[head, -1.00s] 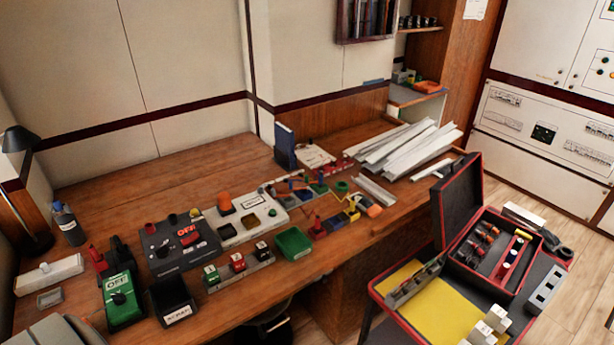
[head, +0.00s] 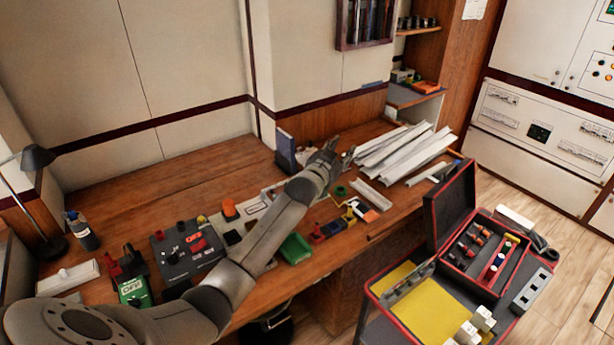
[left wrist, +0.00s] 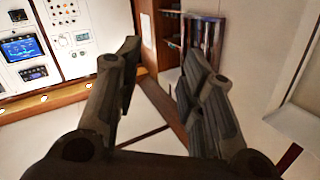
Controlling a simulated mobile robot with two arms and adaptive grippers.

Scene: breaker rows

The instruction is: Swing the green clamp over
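My left gripper (head: 338,154) is above the back part of the bench, between the blue binder and the white trunking strips. In the left wrist view its two fingers (left wrist: 160,75) stand apart with nothing between them. A small green ring-like piece (head: 341,191) lies on the bench just below and right of the gripper; I cannot tell whether it belongs to the green clamp. My right gripper is not in view.
A green tray (head: 296,248) and a grey panel with red switches (head: 188,248) are on the bench (head: 180,183). White trunking strips (head: 405,152) lie at the back right. A cart with a yellow mat (head: 425,312) and an open red-edged case (head: 468,235) stands at the right.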

